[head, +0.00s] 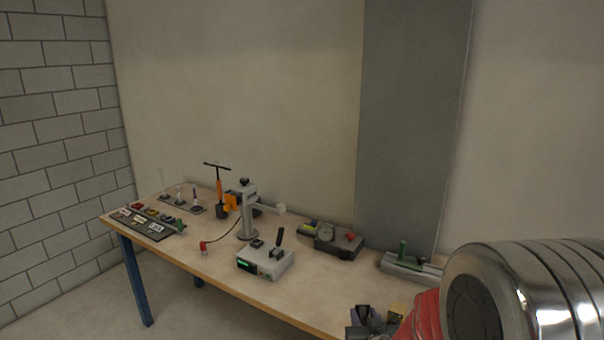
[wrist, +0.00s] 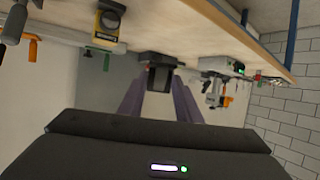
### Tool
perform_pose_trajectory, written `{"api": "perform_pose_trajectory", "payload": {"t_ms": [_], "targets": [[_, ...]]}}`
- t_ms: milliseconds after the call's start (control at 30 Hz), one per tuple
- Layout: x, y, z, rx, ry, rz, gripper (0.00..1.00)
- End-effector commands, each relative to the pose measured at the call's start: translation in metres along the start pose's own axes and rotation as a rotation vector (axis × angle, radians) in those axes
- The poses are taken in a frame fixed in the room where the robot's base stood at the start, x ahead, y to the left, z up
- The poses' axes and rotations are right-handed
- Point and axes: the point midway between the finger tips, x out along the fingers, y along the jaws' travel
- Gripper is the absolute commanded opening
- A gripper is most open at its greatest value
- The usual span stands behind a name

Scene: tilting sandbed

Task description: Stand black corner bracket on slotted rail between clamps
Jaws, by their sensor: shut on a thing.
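My gripper (wrist: 158,88) has two purple fingers and is shut on a dark block-like piece, seemingly the black corner bracket (wrist: 158,72), in the upside-down wrist view. Part of the bracket is hidden between the fingers. In the head view my gripper (head: 368,322) is low at the bench's front edge, cut by the frame. The grey slotted rail (head: 408,268) lies at the back right with a green clamp (head: 403,252) on it; my arm hides its right end. The wrist view shows the rail (wrist: 62,35) with the green clamp (wrist: 98,50) and an orange-handled clamp (wrist: 31,50), apart from the bracket.
A yellow and black object (wrist: 108,22) is beside my gripper. A grey device with a dial (head: 338,242) stands left of the rail. A box with a green display (head: 265,262), a grey stand (head: 246,215) and small tools (head: 150,222) occupy the left. Bare bench lies in front of the rail.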

Motion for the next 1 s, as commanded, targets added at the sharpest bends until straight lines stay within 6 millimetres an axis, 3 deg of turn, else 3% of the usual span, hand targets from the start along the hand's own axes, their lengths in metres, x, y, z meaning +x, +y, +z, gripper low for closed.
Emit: {"api": "perform_pose_trajectory", "payload": {"t_ms": [100, 233, 1000], "targets": [[-0.008, 0.000, 0.024, 0.000, -0.004, 0.000, 0.07], [-0.013, 0.000, 0.035, 0.000, -0.001, 0.000, 0.07], [-0.013, 0.000, 0.035, 0.000, 0.001, 0.000, 0.07]]}}
